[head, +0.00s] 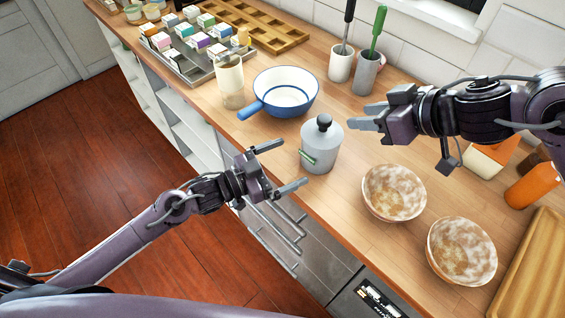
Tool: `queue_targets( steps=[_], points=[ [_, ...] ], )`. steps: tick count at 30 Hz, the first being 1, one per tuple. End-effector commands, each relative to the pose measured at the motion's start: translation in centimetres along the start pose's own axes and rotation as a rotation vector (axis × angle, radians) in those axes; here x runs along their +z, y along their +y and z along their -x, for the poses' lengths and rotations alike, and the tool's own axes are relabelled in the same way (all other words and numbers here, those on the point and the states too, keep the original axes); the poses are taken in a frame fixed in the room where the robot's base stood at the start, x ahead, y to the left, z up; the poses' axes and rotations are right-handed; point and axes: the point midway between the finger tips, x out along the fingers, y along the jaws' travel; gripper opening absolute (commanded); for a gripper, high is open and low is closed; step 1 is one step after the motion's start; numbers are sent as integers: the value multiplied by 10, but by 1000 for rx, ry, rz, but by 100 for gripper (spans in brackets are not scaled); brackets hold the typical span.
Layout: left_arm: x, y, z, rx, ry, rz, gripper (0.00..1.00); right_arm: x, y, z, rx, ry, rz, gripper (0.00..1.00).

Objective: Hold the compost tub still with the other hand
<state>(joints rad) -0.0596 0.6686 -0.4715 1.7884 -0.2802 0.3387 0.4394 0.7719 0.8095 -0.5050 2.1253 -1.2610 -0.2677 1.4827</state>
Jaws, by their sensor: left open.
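The compost tub appears to be the grey lidded canister (322,155) with a black knob, standing upright near the counter's front edge. A small green piece shows low on its front. My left gripper (287,165) is open just left of the tub, its two fingers spread and pointing toward it, with nothing between them. My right gripper (358,117) is right of the tub, its fingers pointing left toward the lid's height. A small gap seems to separate it from the tub. Its fingers are seen at a slant, so their opening is unclear.
A blue pan (286,92) and a clear jar (230,82) stand behind the tub. Two mottled bowls (394,192) (461,250) are at the right. Utensil holders (365,73), a box tray (180,62) and an orange container (531,187) also stand on the wooden counter.

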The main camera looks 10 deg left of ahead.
Motion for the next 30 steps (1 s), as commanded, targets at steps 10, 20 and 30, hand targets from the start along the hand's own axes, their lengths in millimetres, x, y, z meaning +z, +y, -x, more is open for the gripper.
queue_targets(
  steps=[10,20,30],
  points=[
    [-2,-1,-50,-3,4,2,100,0,0,0,0,0,0,36],
    [0,-1,-75,-3,1,0,100,0,0,0,0,0,0,36],
    [0,-1,-75,-2,1,1,86,0,0,0,0,0,0,36]
  ],
)
